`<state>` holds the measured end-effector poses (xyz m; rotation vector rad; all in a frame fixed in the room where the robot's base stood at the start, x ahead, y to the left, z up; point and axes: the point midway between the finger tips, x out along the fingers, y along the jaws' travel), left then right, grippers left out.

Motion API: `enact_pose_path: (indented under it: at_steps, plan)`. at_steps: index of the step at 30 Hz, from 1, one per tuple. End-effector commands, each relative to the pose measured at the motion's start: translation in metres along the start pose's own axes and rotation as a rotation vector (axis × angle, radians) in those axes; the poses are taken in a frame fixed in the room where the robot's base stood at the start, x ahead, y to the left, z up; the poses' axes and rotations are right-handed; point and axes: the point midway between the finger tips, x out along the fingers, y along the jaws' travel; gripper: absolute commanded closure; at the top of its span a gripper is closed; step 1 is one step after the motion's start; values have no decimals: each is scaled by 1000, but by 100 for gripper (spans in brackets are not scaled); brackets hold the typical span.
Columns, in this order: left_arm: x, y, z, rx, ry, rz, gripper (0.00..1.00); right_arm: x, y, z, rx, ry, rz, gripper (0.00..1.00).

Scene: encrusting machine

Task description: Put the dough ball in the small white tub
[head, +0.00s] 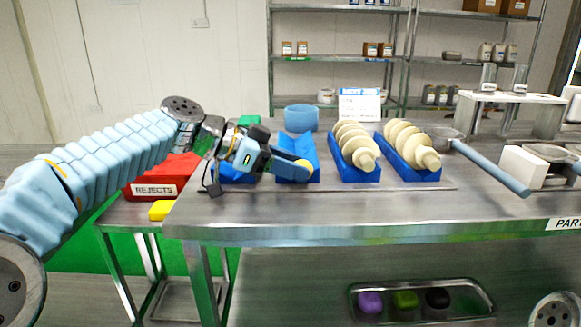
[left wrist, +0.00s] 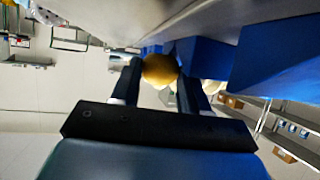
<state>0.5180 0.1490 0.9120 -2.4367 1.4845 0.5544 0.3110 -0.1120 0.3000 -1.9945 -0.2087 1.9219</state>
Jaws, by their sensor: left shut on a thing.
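My left gripper (head: 292,166) reaches in from the left above the steel table, near the blue holders. It is shut on a yellow dough ball (head: 304,166), which shows at its fingertips. In the left wrist view the dough ball (left wrist: 160,70) sits between the two fingers of the left gripper (left wrist: 158,80). I cannot make out for certain which thing is the small white tub. My right gripper is not in view.
Blue holders with cream spiral parts (head: 356,145) stand on the steel table (head: 400,215). A blue bowl (head: 301,118) and a white sign (head: 360,105) are behind. A red rejects bin (head: 150,178) is at left. The table's front strip is clear.

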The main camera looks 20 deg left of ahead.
Motion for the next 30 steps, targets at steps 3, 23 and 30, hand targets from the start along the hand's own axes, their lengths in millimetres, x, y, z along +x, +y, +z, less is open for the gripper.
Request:
enact_pose_path:
  at_steps: [3,23,30]
  plan:
    - [0,0,1,0,0,-1,85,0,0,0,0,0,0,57]
    - [-11,-1,0,0,2,-4,30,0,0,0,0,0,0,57]
    - [-63,-1,0,0,1,-6,30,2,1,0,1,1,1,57]
